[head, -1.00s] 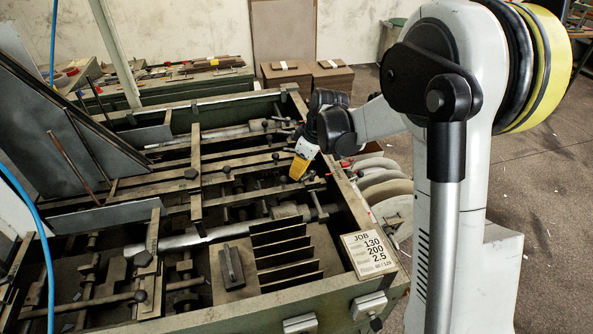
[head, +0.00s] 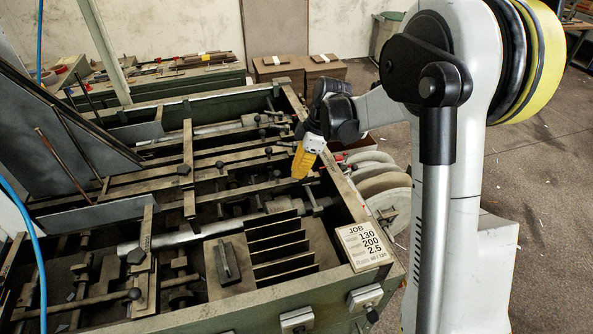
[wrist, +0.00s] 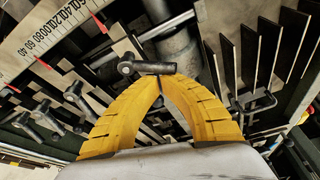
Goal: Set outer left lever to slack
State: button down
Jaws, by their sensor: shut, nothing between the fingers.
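My gripper (head: 300,176) hangs over the right part of the feeder's open frame (head: 345,190); its yellow fingers point down and meet at the tips. In the wrist view, the shut fingertips (wrist: 160,80) are close to a dark T-shaped lever handle (wrist: 147,67); I cannot tell whether they touch it. Several more dark lever handles (wrist: 75,92) stand in a row to the left in that view. In the head view, small black-knobbed levers (head: 268,151) sit along the rails. I cannot tell which is the outer left lever, and no slack marking is readable.
A job card (head: 364,246) lies on the frame's near right corner. Upright divider plates (head: 280,250) and a dark block (head: 228,262) stand in the front bay. A numbered scale (wrist: 45,40) crosses the wrist view. Large discs (head: 385,205) stand outside the right wall.

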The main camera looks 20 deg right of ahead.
dwell(0.5)
jog(key=v, duration=1.2)
